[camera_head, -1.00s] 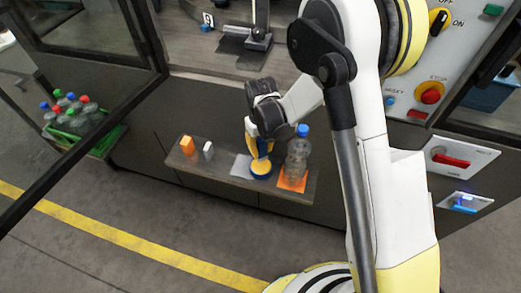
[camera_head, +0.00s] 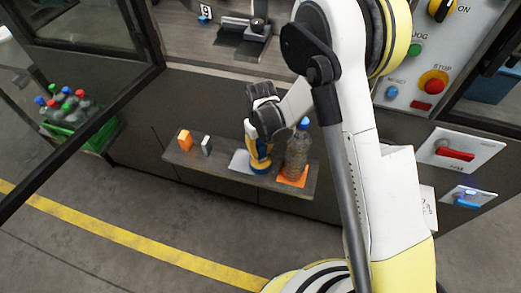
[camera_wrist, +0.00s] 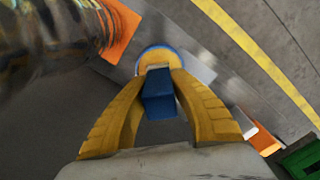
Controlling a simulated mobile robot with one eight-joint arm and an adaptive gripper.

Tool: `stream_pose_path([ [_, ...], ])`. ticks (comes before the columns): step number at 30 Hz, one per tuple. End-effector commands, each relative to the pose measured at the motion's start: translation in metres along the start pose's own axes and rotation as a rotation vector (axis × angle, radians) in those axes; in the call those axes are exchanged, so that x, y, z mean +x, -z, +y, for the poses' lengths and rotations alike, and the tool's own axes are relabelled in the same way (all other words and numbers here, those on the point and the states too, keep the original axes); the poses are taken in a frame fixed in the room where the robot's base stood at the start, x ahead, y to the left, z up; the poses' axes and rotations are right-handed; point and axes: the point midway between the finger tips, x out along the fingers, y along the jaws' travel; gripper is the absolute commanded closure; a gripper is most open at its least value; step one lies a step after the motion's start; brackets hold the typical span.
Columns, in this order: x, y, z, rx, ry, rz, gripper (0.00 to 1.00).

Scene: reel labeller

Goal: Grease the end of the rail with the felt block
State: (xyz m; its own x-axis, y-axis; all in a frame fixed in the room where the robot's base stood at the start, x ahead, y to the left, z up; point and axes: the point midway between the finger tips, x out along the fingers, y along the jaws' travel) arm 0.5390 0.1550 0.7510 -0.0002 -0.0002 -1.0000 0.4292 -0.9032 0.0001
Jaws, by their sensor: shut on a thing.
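My gripper (camera_head: 257,153) is over the shelf, with its yellow fingers closed on a blue block (camera_wrist: 160,97), which I take for the felt block. The block's far end looks pale in the wrist view. That end overlaps a round yellow tin with a blue rim (camera_wrist: 152,50) beyond it. The tin also shows below the fingers in the head view (camera_head: 260,168). I cannot tell whether the block touches the tin. I cannot pick out the rail for certain; a dark metal fixture (camera_head: 245,27) stands inside the machine bay.
The narrow shelf (camera_head: 220,172) also holds a clear bottle with a blue cap (camera_head: 298,155) on an orange mat (camera_head: 293,176), close right of my gripper. An orange block (camera_head: 184,141) and a small grey block (camera_head: 206,145) stand left. A green crate of bottles (camera_head: 70,132) is farther left.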

Motion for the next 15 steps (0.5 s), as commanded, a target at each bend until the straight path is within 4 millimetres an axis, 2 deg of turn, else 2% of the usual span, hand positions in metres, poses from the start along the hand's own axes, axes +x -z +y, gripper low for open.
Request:
stream_pose_path([
  [15, 0.0046, 0.0, 0.0, 0.0, 0.0, 0.0, 1.0],
])
